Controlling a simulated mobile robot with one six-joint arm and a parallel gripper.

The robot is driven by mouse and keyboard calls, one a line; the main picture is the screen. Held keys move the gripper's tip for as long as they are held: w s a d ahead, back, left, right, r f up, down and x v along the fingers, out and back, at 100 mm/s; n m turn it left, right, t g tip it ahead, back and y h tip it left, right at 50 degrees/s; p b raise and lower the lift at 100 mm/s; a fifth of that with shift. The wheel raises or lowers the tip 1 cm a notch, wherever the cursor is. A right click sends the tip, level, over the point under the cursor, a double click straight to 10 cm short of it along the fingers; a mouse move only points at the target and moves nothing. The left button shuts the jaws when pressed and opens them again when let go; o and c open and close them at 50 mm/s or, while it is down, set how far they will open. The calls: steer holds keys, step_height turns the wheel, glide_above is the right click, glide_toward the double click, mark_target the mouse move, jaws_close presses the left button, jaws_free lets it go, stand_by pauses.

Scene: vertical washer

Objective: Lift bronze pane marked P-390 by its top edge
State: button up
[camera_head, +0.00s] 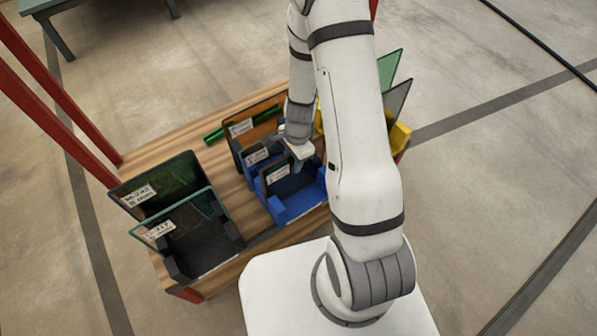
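Several labelled panes stand on edge in a blue rack (296,203) in the middle of a wooden bench. The rear pane (266,125) there looks orange-brown and has a white label. Two darker panes with labels stand nearer, a middle pane (257,156) and a front pane (279,174). The small labels are too blurred to read, so I cannot tell which is P-390. My gripper (299,160) is low over this group, at the right part of the front panes. Its fingers are small and partly hidden, so their opening and any contact are unclear.
A black rack (206,250) with two labelled panes stands at the left. A yellow rack (400,138) with a green pane (389,70) and a grey pane (397,100) is at the right, partly behind my arm. Red posts (60,125) rise from the bench (160,150).

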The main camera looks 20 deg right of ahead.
jaws_close()
steer(key=shift+w+r, duration=0.1)
stand_by(1.2)
